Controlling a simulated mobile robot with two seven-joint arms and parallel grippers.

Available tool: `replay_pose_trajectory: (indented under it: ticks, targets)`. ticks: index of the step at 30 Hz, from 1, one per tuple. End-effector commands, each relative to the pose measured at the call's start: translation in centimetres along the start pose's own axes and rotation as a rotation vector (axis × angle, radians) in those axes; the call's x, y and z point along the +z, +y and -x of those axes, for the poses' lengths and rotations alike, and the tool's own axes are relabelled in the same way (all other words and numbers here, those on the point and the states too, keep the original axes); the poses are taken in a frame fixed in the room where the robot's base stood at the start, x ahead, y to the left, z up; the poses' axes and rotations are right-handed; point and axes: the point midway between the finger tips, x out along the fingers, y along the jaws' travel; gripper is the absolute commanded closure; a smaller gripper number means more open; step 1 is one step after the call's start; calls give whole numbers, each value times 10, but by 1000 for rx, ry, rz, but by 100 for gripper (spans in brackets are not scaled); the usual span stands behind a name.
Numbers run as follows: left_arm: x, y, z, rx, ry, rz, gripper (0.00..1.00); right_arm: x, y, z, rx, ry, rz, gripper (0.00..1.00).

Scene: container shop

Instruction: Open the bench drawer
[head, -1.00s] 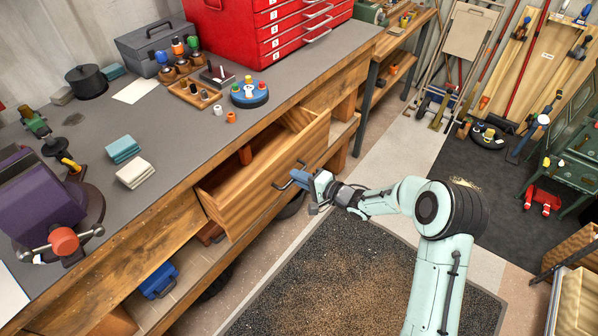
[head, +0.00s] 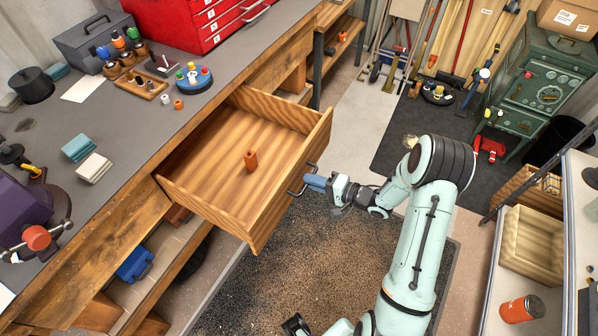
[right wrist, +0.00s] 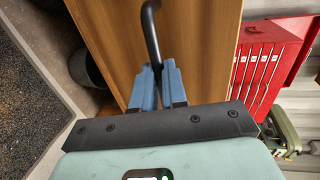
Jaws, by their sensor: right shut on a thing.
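The wooden bench drawer (head: 203,205) is pulled well out from under the grey-topped workbench (head: 128,142) in the head view. A small orange-brown cylinder (head: 251,160) stands inside on the otherwise bare drawer floor. My right gripper (head: 308,182) is at the drawer's front and is shut on its dark bar handle (head: 294,190). In the right wrist view, the blue fingers (right wrist: 157,88) close around the handle (right wrist: 151,35), with the drawer front (right wrist: 197,45) behind. My left gripper cannot be made out in the head view.
A purple vise (head: 28,215), teal and white cloths, a blue round holder (head: 192,83) and a red tool chest (head: 195,20) stand on the bench. A shelf with a tan crate (head: 532,245) and an orange can (head: 522,308) is at right. Dark matting (head: 300,265) covers the floor before the drawer.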

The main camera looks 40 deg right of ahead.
Motion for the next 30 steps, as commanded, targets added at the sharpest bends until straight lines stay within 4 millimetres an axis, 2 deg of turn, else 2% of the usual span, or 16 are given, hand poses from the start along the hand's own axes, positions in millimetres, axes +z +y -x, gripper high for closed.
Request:
replay_pose_trajectory:
  ticks: [6, 19, 20, 21, 30]
  targets:
    - [0, 2, 4, 0, 1, -1, 57, 0, 3, 15, 0, 0, -1, 100]
    - [0, 2, 4, 0, 1, 0, 57, 0, 4, 17, 0, -2, 0, 100]
    - [0, 2, 4, 0, 1, -1, 57, 0, 4, 17, 0, -2, 0, 78]
    - [0, 2, 4, 0, 1, -1, 57, 0, 4, 17, 0, -2, 0, 65]
    - [0, 2, 4, 0, 1, 0, 57, 0, 4, 18, 0, -1, 1, 63]
